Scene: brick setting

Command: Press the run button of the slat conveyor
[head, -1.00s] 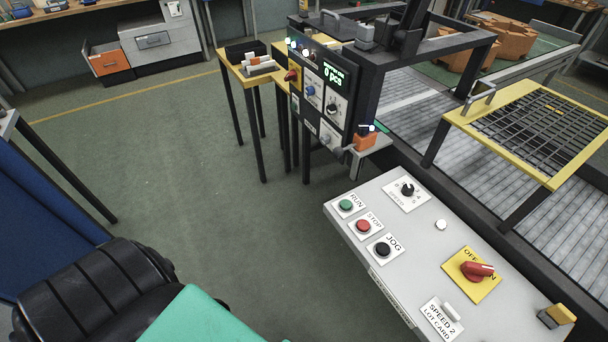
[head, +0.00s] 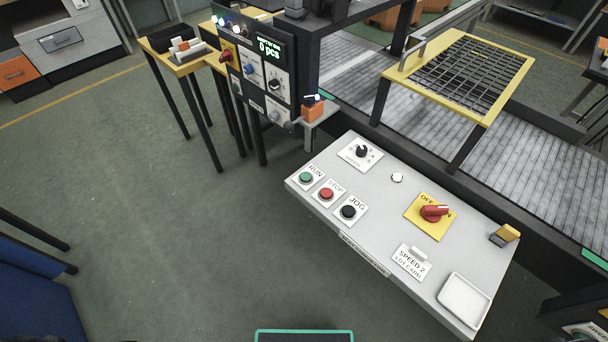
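The green run button (head: 306,177) sits at the left end of the light grey control panel (head: 375,231), under a RUN label. The red stop button (head: 326,194) and the black jog button (head: 348,212) follow in a row beside it. The slat conveyor (head: 530,170) runs behind the panel with grey slats. A red rotary switch (head: 433,213) on a yellow OFF/ON plate points to the right, toward ON. Neither of my grippers shows in the head view, and nothing covers the run button.
A speed knob (head: 362,151), a white round button or lamp (head: 397,178), a lot card (head: 411,262) and a white tray (head: 465,299) are on the panel. A yellow-framed mesh guard (head: 460,75) stands over the conveyor. A dark control box (head: 262,75) stands at the back. Open floor lies left.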

